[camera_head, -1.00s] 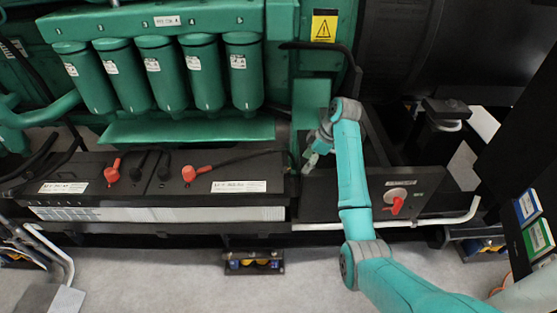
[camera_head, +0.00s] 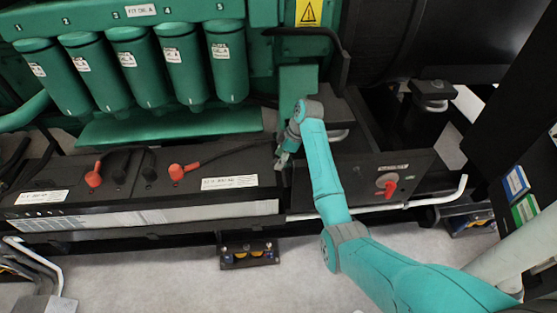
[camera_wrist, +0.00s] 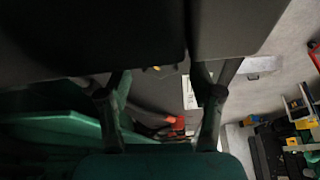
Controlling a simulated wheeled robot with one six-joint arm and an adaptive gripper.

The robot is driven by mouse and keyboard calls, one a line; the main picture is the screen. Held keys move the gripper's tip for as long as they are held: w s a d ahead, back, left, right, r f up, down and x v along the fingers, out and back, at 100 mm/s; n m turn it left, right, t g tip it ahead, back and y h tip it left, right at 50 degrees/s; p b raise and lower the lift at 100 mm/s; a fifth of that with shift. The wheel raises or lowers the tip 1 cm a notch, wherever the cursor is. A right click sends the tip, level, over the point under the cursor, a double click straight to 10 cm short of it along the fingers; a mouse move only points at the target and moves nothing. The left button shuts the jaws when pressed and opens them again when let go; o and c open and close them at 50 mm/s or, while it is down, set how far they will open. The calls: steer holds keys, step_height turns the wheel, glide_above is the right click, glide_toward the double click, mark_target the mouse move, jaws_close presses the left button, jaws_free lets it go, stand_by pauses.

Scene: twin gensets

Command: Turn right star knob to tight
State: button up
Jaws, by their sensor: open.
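I cannot make out a star knob in either view. My gripper (camera_head: 283,158) is small in the head view, at the right end of the black battery box (camera_head: 120,195), just left of the dark panel. In the wrist view my gripper (camera_wrist: 160,105) shows two fingers spread wide apart, with nothing held between them. A red part (camera_wrist: 177,124) shows beyond the fingers, apart from them. Dark shapes cover the top of the wrist view.
A red rotary handle (camera_head: 388,188) sits on the dark panel right of my arm. Red terminal caps (camera_head: 176,172) and cables lie on the battery box. Green canisters (camera_head: 225,60) hang above. A bent black bar (camera_head: 335,50) stands above my wrist.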

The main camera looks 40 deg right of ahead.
steer(key=shift+w+a+f, duration=0.15)
steer(key=shift+f, duration=0.4)
steer(key=c, duration=1.1)
steer(key=shift+c, duration=0.2)
